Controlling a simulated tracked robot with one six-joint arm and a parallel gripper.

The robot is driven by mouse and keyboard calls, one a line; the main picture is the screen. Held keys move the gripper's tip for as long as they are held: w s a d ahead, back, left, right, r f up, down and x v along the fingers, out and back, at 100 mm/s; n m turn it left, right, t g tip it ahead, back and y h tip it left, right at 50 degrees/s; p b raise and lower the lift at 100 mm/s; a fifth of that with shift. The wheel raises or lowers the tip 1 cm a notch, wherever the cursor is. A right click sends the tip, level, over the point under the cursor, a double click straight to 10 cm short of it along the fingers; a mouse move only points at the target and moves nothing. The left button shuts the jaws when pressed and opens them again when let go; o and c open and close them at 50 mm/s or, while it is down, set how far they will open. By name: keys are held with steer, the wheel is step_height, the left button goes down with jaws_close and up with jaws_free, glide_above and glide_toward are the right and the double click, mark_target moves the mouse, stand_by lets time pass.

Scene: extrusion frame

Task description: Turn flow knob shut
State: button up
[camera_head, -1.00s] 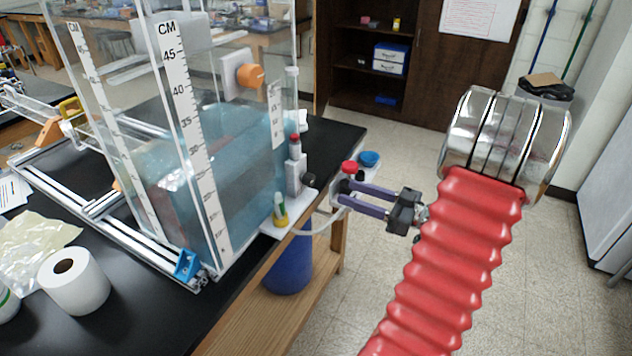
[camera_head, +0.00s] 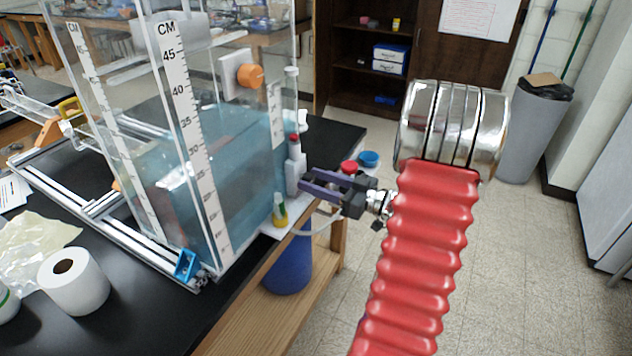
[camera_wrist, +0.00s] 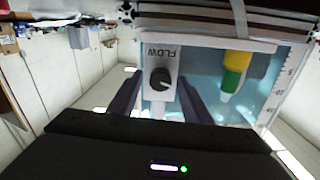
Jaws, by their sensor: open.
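The flow knob (camera_wrist: 160,79) is a round black dial with a pale pointer line, on a white panel (camera_wrist: 157,57) marked FLOW, which looks upside down in the wrist view. My gripper (camera_head: 304,181) is open, with purple fingers on either side of the knob in the wrist view. I cannot tell whether the fingers touch it. In the head view the fingertips reach the white valve body (camera_head: 293,170) at the tank's right edge and hide the knob.
The clear water tank (camera_head: 190,150) with centimetre scales stands on the black bench. A green-and-yellow fitting (camera_head: 280,208) sits close below my fingers, and a red knob (camera_head: 349,167) and blue cap (camera_head: 369,158) lie behind them. Open floor is to the right.

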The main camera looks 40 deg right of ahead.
steer(key=shift+c, duration=0.6)
steer(key=c, duration=0.9)
steer(key=shift+c, duration=0.2)
